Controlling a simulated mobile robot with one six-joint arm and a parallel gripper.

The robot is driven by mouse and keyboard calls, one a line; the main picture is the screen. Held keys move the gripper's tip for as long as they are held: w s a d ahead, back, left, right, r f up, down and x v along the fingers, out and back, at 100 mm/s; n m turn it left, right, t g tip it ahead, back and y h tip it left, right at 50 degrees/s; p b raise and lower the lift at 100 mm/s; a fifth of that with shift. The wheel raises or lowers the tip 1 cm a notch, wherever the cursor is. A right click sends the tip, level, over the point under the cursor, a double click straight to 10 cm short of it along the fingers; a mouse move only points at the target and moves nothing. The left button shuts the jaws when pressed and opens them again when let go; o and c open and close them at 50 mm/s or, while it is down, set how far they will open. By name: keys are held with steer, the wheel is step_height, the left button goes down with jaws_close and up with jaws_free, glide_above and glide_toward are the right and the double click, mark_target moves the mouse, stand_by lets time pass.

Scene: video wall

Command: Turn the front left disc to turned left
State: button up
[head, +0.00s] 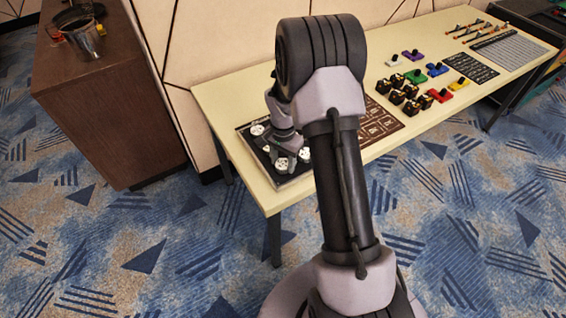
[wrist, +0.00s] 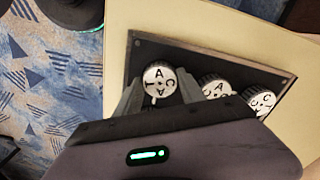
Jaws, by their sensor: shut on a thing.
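The front left disc is a white round disc with black letters (wrist: 159,76) and a dark rim. It sits near the corner of the black panel (wrist: 144,50). In the wrist view an A shows at its top, and a small white tab shows at its lower edge. My gripper (wrist: 158,92) is shut on this disc, one finger on each side. In the head view the disc (head: 281,164) shows beside my gripper (head: 284,157), which comes down from above. I cannot tell which setting the disc is at.
Two similar discs (wrist: 216,89) (wrist: 262,101) stand in line beyond the held one, the nearer close to a finger. Another disc (head: 304,154) shows at the front right. A brown board (head: 384,126) and coloured pieces (head: 413,55) lie farther along the pale table (head: 215,86).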

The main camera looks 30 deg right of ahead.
mark_target(283, 164)
steer(key=shift+m+b, duration=0.35)
steer(key=shift+m, duration=1.15)
steer(key=o, duration=1.4)
step_height(283, 164, up, 18)
steer(key=p, duration=0.6)
steer(key=shift+f+p, duration=0.25)
steer(key=shift+p, duration=0.1)
